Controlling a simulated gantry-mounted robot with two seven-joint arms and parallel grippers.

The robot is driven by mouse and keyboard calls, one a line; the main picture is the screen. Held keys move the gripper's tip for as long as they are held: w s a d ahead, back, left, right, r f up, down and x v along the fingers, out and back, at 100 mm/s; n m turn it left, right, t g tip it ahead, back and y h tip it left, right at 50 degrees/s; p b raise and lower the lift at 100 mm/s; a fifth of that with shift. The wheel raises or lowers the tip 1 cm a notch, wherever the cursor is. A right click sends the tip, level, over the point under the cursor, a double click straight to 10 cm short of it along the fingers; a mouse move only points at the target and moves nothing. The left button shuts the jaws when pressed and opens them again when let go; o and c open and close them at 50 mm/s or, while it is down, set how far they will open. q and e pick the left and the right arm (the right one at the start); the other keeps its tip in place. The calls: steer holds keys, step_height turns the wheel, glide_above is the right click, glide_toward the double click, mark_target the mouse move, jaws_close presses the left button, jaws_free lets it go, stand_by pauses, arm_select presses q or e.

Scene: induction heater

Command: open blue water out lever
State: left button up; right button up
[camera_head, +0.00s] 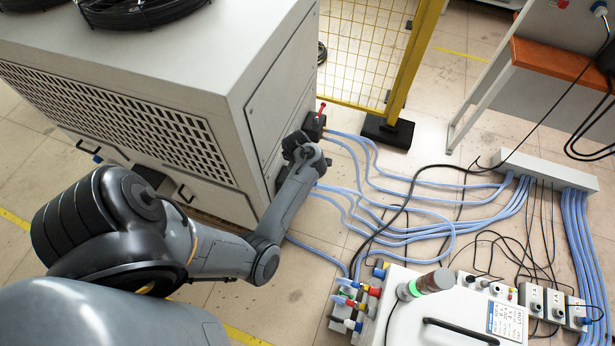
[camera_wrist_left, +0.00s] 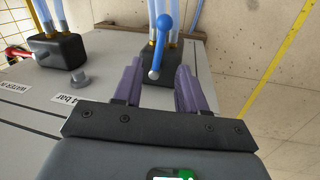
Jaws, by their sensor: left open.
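In the left wrist view, the blue lever (camera_wrist_left: 163,35) has a rounded blue end and a thin arm running to a silver pivot (camera_wrist_left: 154,75). It sits in front of a dark valve block with pale blue hoses. My left gripper (camera_wrist_left: 159,67) is open, with one purple finger on each side of the pivot end. The fingers appear apart from the lever; exact depth is hard to tell. In the head view, my left gripper (camera_head: 304,148) is at the side of the large grey cabinet (camera_head: 278,95); its fingers and the blue lever are hidden there. My right gripper is not in view.
A red lever (camera_head: 321,109) stands on another dark block (camera_head: 314,125), left of the blue lever in the wrist view. Pale blue hoses (camera_head: 400,232) run over the floor. A yellow mesh fence (camera_head: 358,45) and a white machine (camera_head: 455,310) stand nearby.

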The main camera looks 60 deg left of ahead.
arm_select(q)
steer(key=f+b, duration=0.1)
steer(key=f, duration=0.2)
steer(key=w+f+b, duration=0.1)
steer(key=f+b, duration=0.1)
steer(key=f, duration=0.1)
steer(key=a+f+b, duration=0.1)
steer(key=f, duration=0.2)
steer(key=shift+w, duration=0.15)
steer(key=shift+r, duration=0.1)
jaws_close()
